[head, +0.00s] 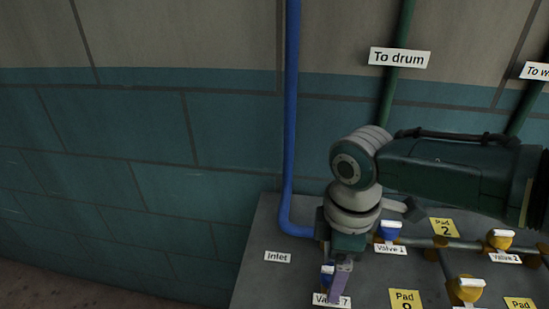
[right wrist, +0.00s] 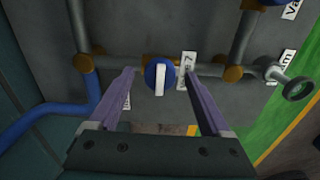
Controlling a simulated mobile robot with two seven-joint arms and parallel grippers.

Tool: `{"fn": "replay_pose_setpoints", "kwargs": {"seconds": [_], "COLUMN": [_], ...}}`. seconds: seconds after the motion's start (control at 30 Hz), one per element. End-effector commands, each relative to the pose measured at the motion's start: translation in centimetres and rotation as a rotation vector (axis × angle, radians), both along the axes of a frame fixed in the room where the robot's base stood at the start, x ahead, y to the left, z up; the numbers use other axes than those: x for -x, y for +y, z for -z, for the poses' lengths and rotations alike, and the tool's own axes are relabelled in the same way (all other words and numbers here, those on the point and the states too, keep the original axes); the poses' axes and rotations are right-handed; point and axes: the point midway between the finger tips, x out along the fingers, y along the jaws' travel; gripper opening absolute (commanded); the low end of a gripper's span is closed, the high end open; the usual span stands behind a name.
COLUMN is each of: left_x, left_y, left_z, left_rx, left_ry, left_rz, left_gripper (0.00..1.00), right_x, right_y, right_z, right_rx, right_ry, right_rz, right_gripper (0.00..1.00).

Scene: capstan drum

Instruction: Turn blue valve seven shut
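Blue valve seven (head: 327,274) is at the bottom of the head view, partly hidden by my right gripper (head: 341,283). Its label (head: 332,300) is in front of it, partly covered by a finger. In the right wrist view the valve (right wrist: 151,74) is a round blue knob with a white bar handle (right wrist: 160,80), which stands roughly crosswise to the grey pipe. My right gripper (right wrist: 157,72) is open there, its purple fingers on either side of the knob with gaps visible. I cannot tell how deep the fingertips reach. My left gripper is not in view.
Blue Valve 1 (head: 389,231) is just behind and right of my right gripper. Yellow valves (head: 499,239) (head: 467,289) stand farther right on the grey panel (head: 262,285). A blue inlet pipe (head: 290,130) runs down at the left. A grey wheel-shaped fitting (right wrist: 299,86) shows in the right wrist view.

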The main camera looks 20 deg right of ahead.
Motion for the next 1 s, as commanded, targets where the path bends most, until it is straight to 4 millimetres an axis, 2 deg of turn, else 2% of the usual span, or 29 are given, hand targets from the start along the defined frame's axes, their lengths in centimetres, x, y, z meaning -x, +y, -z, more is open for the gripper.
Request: {"fn": "replay_pose_setpoints", "kwargs": {"seconds": [0.27,0.53,0.7,0.83,1.0], "left_x": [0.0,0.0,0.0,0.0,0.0], "left_y": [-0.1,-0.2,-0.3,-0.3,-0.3], "left_z": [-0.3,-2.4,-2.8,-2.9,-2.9], "left_rx": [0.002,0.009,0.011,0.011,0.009], "left_ry": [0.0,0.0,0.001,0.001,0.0], "left_rz": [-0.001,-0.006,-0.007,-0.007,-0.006], "left_gripper": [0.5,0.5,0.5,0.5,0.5], "right_x": [0.0,-0.1,-0.1,0.0,0.0], "right_y": [0.0,-0.1,0.0,0.0,0.0], "right_z": [-0.6,-5.7,-8.5,-9.6,-10.0], "right_rx": [0.001,0.001,-0.001,0.0,0.001], "right_ry": [-0.001,-0.004,-0.003,-0.001,0.001], "right_rz": [-0.001,-0.003,-0.002,0.0,0.0], "right_gripper": [0.81,0.81,0.81,0.81,0.81]}}
